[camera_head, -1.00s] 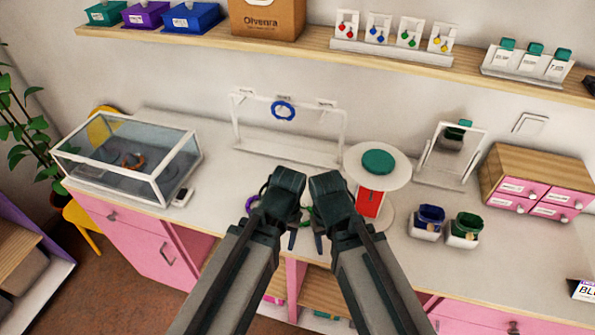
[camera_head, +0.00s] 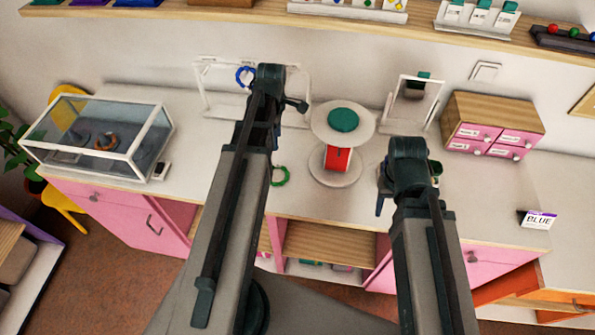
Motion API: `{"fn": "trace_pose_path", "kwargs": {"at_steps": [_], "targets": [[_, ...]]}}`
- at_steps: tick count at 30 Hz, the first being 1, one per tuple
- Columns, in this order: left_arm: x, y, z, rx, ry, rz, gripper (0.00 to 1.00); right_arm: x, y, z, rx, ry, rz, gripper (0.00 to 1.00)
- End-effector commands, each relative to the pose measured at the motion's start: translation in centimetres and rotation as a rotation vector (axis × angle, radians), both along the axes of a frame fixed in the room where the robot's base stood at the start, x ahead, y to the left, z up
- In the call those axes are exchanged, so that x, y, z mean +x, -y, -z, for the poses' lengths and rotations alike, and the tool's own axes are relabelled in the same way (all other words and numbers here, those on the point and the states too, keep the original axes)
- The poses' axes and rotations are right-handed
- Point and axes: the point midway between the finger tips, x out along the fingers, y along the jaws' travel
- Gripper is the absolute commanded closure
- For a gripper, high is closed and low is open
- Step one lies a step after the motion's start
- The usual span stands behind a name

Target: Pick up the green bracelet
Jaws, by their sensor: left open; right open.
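The green bracelet (camera_head: 280,176) lies on the white counter, just right of my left forearm and left of the round stand. Part of its left side is close to or behind the arm. My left gripper (camera_head: 291,107) is open and empty, above and beyond the bracelet, in front of the white rack. My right gripper (camera_head: 387,190) is open and empty over the counter, right of the round stand. Its fingers are partly hidden by its own wrist.
A blue bracelet (camera_head: 244,77) hangs on the white rack (camera_head: 208,92). A round stand (camera_head: 361,117) with a green top is right of the green bracelet. A glass case (camera_head: 70,152) is left, a mirror (camera_head: 430,98) and pink drawers (camera_head: 476,133) right.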

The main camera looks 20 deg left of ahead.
Motion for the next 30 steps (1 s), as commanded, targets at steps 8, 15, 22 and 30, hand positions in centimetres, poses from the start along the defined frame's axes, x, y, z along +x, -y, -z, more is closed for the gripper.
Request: {"fn": "trace_pose_path", "kwargs": {"at_steps": [8, 15, 22, 30], "targets": [[0.0, -0.5, 0.2, -0.002, 0.002, -0.037, 0.45, 0.0, 0.0, 0.2, 0.0, 0.0, 0.0, 0.46], [0.0, -0.4, 2.6, -0.002, 0.002, -0.035, 0.45, 0.0, 0.0, 2.6, -0.001, 0.0, -0.005, 0.46], [0.0, -0.4, 5.9, -0.002, 0.002, -0.034, 0.45, 0.0, 0.0, 5.9, -0.001, 0.0, -0.007, 0.46], [0.0, -0.5, 8.7, -0.002, 0.002, -0.034, 0.45, 0.0, 0.0, 8.7, -0.001, 0.0, -0.005, 0.46]]}}
